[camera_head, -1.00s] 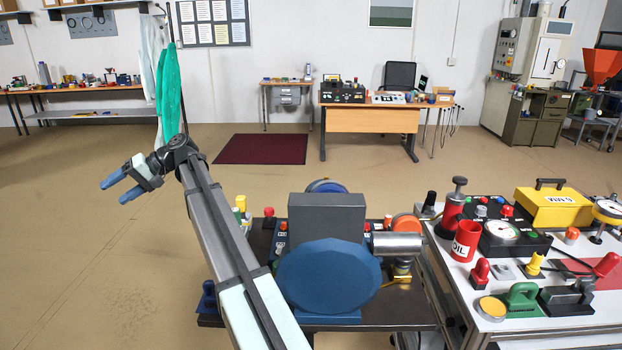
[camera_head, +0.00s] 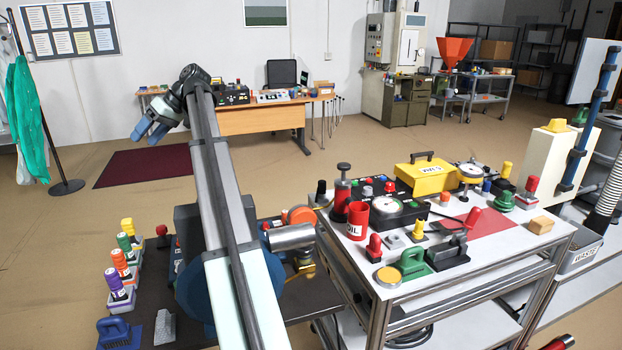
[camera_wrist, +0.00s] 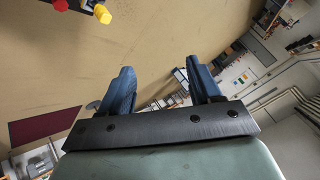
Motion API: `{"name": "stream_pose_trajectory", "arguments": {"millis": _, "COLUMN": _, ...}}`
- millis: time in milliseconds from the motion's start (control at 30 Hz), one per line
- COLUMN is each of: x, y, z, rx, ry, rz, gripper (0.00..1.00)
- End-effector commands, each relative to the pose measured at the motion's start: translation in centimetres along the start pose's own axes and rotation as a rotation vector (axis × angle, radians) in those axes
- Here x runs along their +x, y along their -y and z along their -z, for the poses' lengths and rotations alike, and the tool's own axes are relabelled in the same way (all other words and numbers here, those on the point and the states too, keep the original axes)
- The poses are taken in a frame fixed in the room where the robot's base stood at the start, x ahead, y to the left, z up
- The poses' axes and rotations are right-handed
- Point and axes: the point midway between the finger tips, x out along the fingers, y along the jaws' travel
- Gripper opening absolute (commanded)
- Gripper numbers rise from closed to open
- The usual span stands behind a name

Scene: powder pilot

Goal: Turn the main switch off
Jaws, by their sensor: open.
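My gripper (camera_head: 148,131) is open and empty, raised in the air at the upper left of the head view, apart from everything. Its two blue fingers also show spread apart in the wrist view (camera_wrist: 161,85), with only open room between them. I cannot tell which thing is the main switch. A tall grey control cabinet (camera_head: 378,42) with small controls on its front stands at the back wall. A black panel (camera_head: 399,212) with coloured buttons and a dial lies on the white-topped cart.
The white-topped cart (camera_head: 345,240) is crowded with a yellow box (camera_head: 426,177), a red oil cup (camera_head: 357,221) and handles. A dark bench (camera_head: 140,320) carries coloured bottles. A desk (camera_head: 262,121) stands behind.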

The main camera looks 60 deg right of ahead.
Motion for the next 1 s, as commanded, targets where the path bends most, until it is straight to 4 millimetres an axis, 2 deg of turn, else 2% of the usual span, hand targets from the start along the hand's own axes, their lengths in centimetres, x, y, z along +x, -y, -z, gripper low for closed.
{"name": "stream_pose_trajectory", "arguments": {"millis": 33, "x": -2.4, "y": -2.0, "z": -1.1, "rx": 0.000, "ry": 0.004, "rz": -0.037, "gripper": 0.63}}
{"name": "stream_pose_trajectory", "arguments": {"millis": 200, "x": -9.3, "y": -7.6, "z": -5.3, "rx": 0.002, "ry": 0.035, "rz": -0.150, "gripper": 0.63}}
{"name": "stream_pose_trajectory", "arguments": {"millis": 367, "x": -15.5, "y": -13.1, "z": -10.0, "rx": 0.059, "ry": 0.053, "rz": -0.263, "gripper": 0.63}}
{"name": "stream_pose_trajectory", "arguments": {"millis": 567, "x": -22.8, "y": -20.8, "z": -17.2, "rx": 0.232, "ry": 0.044, "rz": -0.431, "gripper": 0.63}}
{"name": "stream_pose_trajectory", "arguments": {"millis": 667, "x": -26.4, "y": -24.8, "z": -21.4, "rx": 0.350, "ry": 0.024, "rz": -0.526, "gripper": 0.63}}
{"name": "stream_pose_trajectory", "arguments": {"millis": 800, "x": -31.6, "y": -30.1, "z": -28.2, "rx": 0.526, "ry": -0.011, "rz": -0.665, "gripper": 0.63}}
{"name": "stream_pose_trajectory", "arguments": {"millis": 1000, "x": -38.9, "y": -36.1, "z": -39.0, "rx": 0.767, "ry": -0.065, "rz": -0.859, "gripper": 0.63}}
